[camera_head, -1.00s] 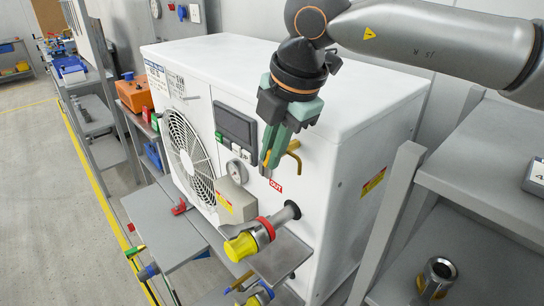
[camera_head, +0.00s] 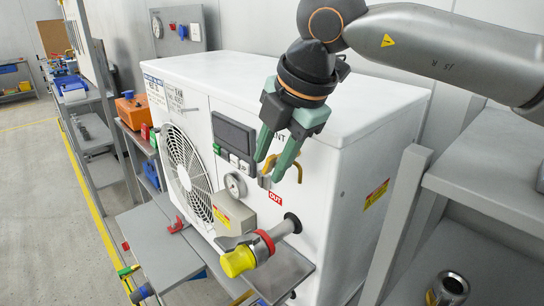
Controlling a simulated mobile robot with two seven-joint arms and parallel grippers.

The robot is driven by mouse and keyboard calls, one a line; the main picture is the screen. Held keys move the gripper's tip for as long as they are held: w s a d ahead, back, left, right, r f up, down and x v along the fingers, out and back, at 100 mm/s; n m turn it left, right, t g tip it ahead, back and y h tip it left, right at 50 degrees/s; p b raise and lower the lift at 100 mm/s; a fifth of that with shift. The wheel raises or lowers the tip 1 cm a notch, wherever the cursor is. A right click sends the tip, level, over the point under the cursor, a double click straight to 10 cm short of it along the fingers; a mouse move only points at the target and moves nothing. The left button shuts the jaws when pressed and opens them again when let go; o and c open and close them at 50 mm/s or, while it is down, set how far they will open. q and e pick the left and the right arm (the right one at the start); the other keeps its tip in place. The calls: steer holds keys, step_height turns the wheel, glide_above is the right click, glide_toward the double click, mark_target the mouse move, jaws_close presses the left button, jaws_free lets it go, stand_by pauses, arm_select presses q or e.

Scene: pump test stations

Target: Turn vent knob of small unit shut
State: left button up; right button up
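The small unit (camera_head: 390,105) is a white box with a fan grille on its front. Its vent knob (camera_head: 297,164) is a yellow-brass handle on the front, below a partly covered label ending in "NT". My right gripper (camera_head: 268,172) comes down from above in front of the knob. Its two green fingers are spread apart, with part of the knob showing between and behind them. I cannot tell whether they touch it. The fingers hide some of the knob and its stem. My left gripper is not in view.
Below the knob are a red "OUT" label (camera_head: 275,197) and a protruding pipe with a yellow cap (camera_head: 238,262). A pressure gauge (camera_head: 235,185) and dark display (camera_head: 234,134) are to the left. A grey shelf post (camera_head: 398,215) stands at right.

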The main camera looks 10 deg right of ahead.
steer(key=shift+r, duration=0.1)
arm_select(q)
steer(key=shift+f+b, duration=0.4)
arm_select(e)
steer(key=v, duration=1.2)
steer(key=shift+r, duration=0.15)
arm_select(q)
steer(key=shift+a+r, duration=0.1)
arm_select(e)
steer(key=shift+s+d, duration=0.1)
steer(key=shift+d, duration=0.05)
